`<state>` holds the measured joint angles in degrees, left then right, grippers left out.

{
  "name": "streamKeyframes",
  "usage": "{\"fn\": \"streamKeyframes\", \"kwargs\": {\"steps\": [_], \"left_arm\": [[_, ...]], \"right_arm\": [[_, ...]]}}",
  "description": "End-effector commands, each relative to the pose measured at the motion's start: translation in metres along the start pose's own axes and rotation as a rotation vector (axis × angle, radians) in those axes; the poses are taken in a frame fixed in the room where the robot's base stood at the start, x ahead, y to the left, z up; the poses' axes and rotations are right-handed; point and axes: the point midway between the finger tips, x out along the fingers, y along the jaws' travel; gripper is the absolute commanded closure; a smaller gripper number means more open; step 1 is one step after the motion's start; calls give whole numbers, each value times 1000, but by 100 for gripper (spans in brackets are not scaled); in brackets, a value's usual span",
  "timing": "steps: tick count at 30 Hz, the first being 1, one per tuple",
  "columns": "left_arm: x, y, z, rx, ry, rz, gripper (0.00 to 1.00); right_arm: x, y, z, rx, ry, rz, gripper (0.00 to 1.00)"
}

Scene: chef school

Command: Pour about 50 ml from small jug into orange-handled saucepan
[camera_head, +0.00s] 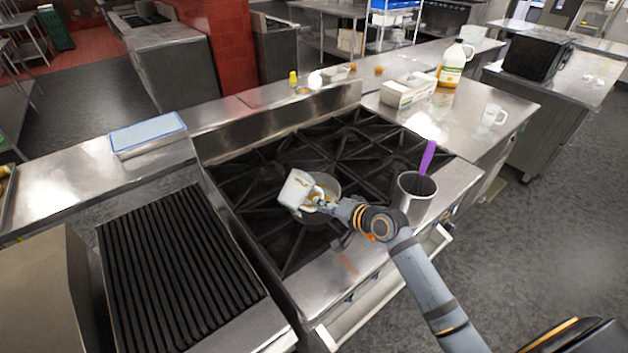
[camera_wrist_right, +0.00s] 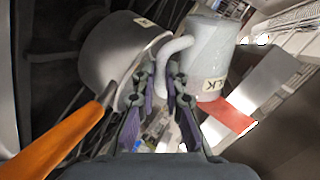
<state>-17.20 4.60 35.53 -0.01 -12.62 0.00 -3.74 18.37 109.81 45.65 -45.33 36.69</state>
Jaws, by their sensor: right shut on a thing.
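The small jug (camera_head: 296,189) is white and tilted over the saucepan (camera_head: 328,184) on the stove. My right gripper (camera_head: 322,205) is shut on the jug's handle. In the right wrist view, the fingers (camera_wrist_right: 162,85) close around the white handle, and the jug (camera_wrist_right: 210,50) bears a label ending in "LK". The metal saucepan (camera_wrist_right: 112,50) shows there beside the jug, with its orange handle (camera_wrist_right: 60,138) running to the lower left. I cannot see any liquid stream. Jug and gripper hide part of the saucepan in the head view. My left gripper is not in view.
A tall metal pot (camera_head: 408,207) with a purple-handled utensil (camera_head: 428,157) stands at the stove's right front, close to my right arm. A white mug (camera_head: 493,115), a box (camera_head: 405,93) and a bottle (camera_head: 453,65) stand on the right counter. A ribbed grill (camera_head: 170,270) lies left.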

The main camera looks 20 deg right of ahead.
Motion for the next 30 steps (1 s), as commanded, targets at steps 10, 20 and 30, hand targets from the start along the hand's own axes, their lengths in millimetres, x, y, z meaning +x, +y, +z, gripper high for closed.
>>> {"fn": "streamKeyframes", "kwargs": {"steps": [10, 20, 30], "left_arm": [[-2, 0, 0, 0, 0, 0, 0], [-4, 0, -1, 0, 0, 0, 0], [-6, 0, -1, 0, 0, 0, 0]], "right_arm": [[-2, -3, 3, 19, -11, -6, 100], [-3, -5, 6, 37, -21, -10, 100], [-5, -7, 10, 56, -33, -14, 100]]}}
